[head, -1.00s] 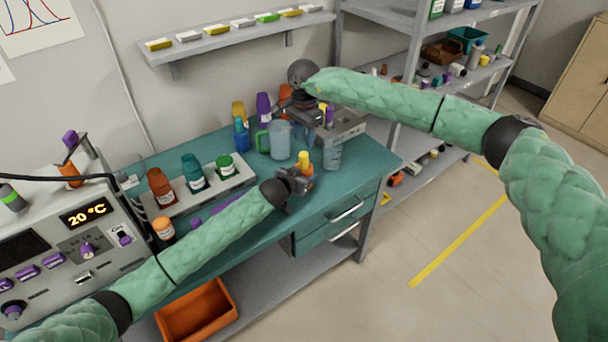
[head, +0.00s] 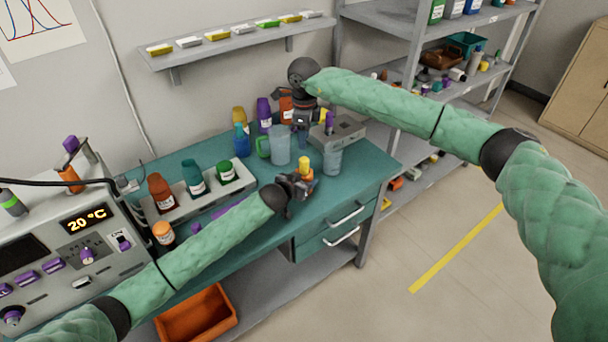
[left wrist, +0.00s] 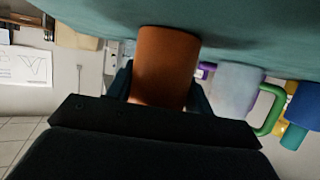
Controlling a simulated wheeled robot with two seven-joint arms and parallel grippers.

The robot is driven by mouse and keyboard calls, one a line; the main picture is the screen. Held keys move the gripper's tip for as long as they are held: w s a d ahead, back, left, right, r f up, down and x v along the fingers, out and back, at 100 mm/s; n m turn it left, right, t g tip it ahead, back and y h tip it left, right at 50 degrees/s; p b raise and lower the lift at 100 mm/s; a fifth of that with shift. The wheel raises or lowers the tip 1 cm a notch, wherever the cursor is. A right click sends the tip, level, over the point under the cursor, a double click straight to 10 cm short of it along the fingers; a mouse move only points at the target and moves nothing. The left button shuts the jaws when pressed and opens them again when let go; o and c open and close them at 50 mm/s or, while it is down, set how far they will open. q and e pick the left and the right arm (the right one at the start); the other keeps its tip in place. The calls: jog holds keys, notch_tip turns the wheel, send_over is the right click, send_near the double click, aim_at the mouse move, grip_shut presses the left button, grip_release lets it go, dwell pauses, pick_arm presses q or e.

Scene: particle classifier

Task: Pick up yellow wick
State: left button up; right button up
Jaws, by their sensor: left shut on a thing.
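The yellow wick (head: 304,162) is the small yellow top piece on an orange-brown container near the bench's front edge in the head view. My left gripper (head: 299,186) is at this container, shut on its body. In the left wrist view the orange-brown container (left wrist: 165,65) fills the gap between the fingers, with the teal bench top right behind it. The yellow piece is not visible there. My right gripper (head: 303,120) is at the back of the bench, near an orange bottle; its fingers are too small to judge.
A grey device (head: 345,130) with a purple-topped piece, a clear beaker (head: 333,160) and a green-handled jug (head: 280,145) stand close behind. A rack (head: 205,198) of bottles is to the left. The bench's front right top is clear.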

aim_at(304, 159)
jog(key=shift+m, duration=1)
jog(key=shift+f, duration=0.2)
notch_tip(304, 159, down, 6)
jog(key=shift+f, duration=0.1)
jog(key=shift+w+f, duration=0.2)
jog(key=shift+f, duration=2.55)
jog(key=c, duration=0.8)
jog(key=shift+r, duration=0.15)
notch_tip(304, 159, up, 10)
jog(key=shift+f, duration=0.1)
